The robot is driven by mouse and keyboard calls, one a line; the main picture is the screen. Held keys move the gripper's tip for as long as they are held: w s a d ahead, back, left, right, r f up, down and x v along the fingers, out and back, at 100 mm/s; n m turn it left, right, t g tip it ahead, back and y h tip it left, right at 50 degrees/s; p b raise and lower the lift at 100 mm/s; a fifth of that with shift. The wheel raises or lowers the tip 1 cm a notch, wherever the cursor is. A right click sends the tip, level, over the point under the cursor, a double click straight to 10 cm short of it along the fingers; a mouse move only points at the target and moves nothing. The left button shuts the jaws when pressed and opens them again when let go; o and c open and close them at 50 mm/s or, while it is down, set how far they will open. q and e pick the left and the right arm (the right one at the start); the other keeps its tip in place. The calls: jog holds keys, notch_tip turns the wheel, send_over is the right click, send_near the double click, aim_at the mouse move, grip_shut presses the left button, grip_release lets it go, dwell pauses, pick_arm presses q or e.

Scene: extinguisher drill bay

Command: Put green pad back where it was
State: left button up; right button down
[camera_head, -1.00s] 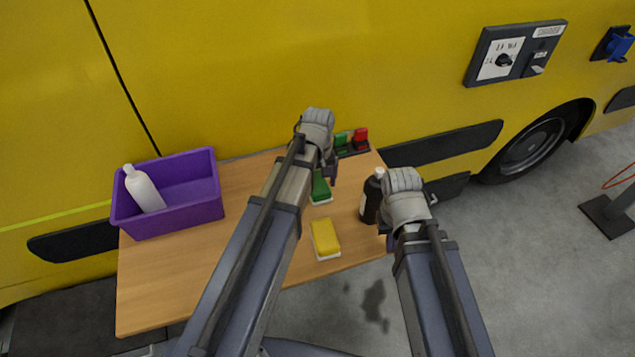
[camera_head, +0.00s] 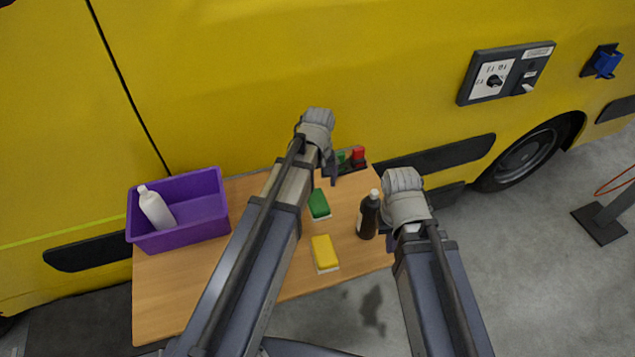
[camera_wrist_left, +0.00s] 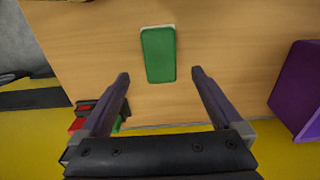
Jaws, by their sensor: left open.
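The green pad (camera_head: 319,204) lies on the wooden table, with a pale underside edge. In the left wrist view the green pad (camera_wrist_left: 158,55) lies just beyond and between my open left fingers (camera_wrist_left: 160,76), not held. In the head view my left gripper (camera_head: 329,170) is above the table's back part, just behind the green pad. A yellow pad (camera_head: 325,252) lies nearer to me. My right gripper (camera_head: 405,200) is at the table's right side beside a dark bottle (camera_head: 368,216); its fingers are hidden, so its opening does not show.
A dark holder with a red item (camera_head: 358,155) and a green item stands at the table's back right. A purple bin (camera_head: 180,238) holding a white bottle (camera_head: 156,208) stands at the left. The yellow vehicle (camera_head: 300,60) rises behind the table (camera_head: 160,310).

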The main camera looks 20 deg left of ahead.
pick_arm(q)
jog(key=s+d+r+m+y+p, duration=0.1)
jog(key=s+d+r+m, duration=0.3)
jog(key=s+d+m, duration=0.6)
jog(key=s+p, duration=0.1)
jog(key=s, duration=0.3)
jog(key=shift+s+d+m+p, duration=0.2)
jog(key=shift+m+p, duration=0.1)
jog(key=shift+p, duration=0.1)
pick_arm(e)
notch_tip(320, 180, up, 4)
jog(key=shift+f, duration=0.1)
pick_arm(q)
jog(key=shift+f, duration=0.15)
pick_arm(e)
jog(key=shift+f, duration=0.15)
